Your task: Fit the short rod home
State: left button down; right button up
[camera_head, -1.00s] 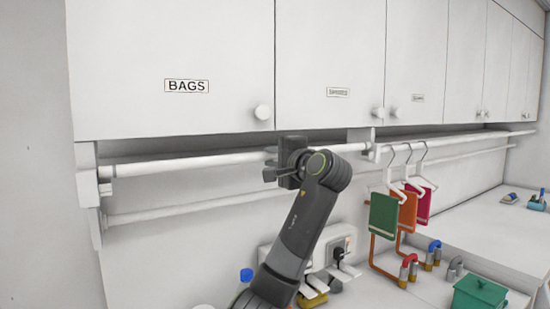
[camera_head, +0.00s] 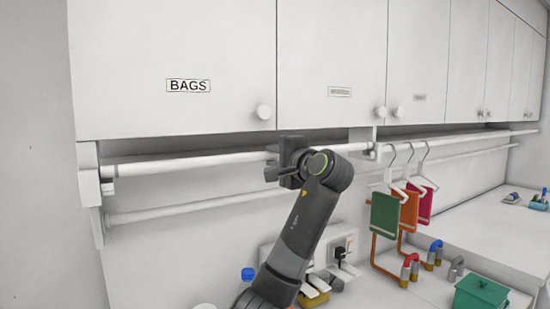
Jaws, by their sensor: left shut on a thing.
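The short rod (camera_head: 200,161) is white and runs almost level below the cabinets, between a left wall bracket (camera_head: 88,178) and a middle bracket (camera_head: 362,138). My left gripper (camera_head: 274,165) is shut on the rod, nearer its right end. The rod's left end lies at a small white holder (camera_head: 106,187) on the left bracket, appearing just above it. Its right end is close to the middle bracket. I cannot tell whether either end is seated. My right gripper is not in view.
White cabinets, one labelled BAGS (camera_head: 188,86), hang close above the rod. A lower rail (camera_head: 180,208) runs behind. Hangers with green (camera_head: 385,213), orange and pink cloths hang to the right.

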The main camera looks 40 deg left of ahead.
pick_arm(q)
jog(key=shift+f, duration=0.25)
jog(key=shift+f+b, duration=0.5)
jog(key=shift+f, duration=0.1)
jog(key=c, duration=1.2)
grip_release()
jog(key=shift+o, duration=0.5)
jog(key=o, duration=0.4)
jog(key=shift+d, duration=0.15)
jog(key=shift+b+v, duration=0.6)
jog(key=shift+v, duration=4.35)
